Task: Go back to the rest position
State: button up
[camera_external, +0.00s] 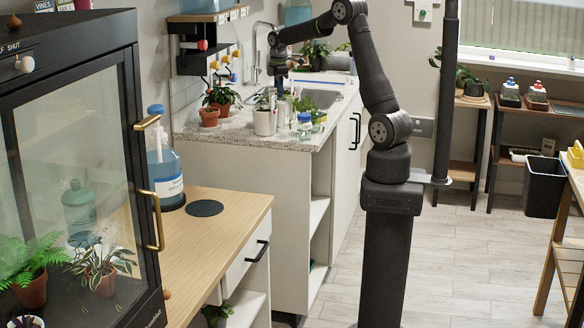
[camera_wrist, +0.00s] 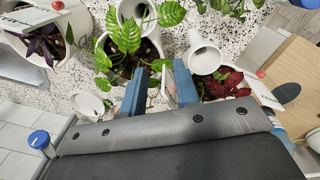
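My gripper (camera_wrist: 159,88) shows in the wrist view with its two blue fingers apart, over the speckled counter. It is above a white pot with a green leafy plant (camera_wrist: 125,38). A pale surface shows between the fingers; I cannot tell whether they touch it. In the external view my gripper (camera_external: 281,88) points down over the counter (camera_external: 245,136), among the pots near the sink. The arm is bent up and reaches out to the left. The fingertips are too small there to make out.
A white pot (camera_external: 264,122) and terracotta pots (camera_external: 209,117) crowd the counter near my gripper. A white funnel-like piece (camera_wrist: 204,58) and a red-leaved plant (camera_wrist: 222,85) lie close to the fingers. A dark post (camera_external: 445,100) stands right of the arm. A glass cabinet (camera_external: 75,150) is at left.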

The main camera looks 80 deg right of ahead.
dwell(0.3)
notch_tip(320, 180, down, 4)
notch_tip(320, 180, up, 12)
jog(key=r, duration=0.1)
notch_tip(320, 180, down, 12)
jog(key=shift+f, duration=0.15)
notch_tip(320, 180, up, 15)
jog(key=w+a+n, duration=0.2)
jog(key=w+a, duration=0.3)
jog(key=a, duration=0.7)
jog(key=w+a+n, duration=0.1)
jog(key=w+a, duration=0.4)
jog(key=a, duration=0.7)
jog(key=s+a+n, duration=0.1)
jog(key=a+n, duration=0.2)
jog(key=a, duration=2.2)
jog(key=shift+s+f+t, duration=0.15)
jog(key=shift+s+t, duration=0.15)
jog(key=shift+s, duration=0.1)
jog(key=shift+o, duration=0.3)
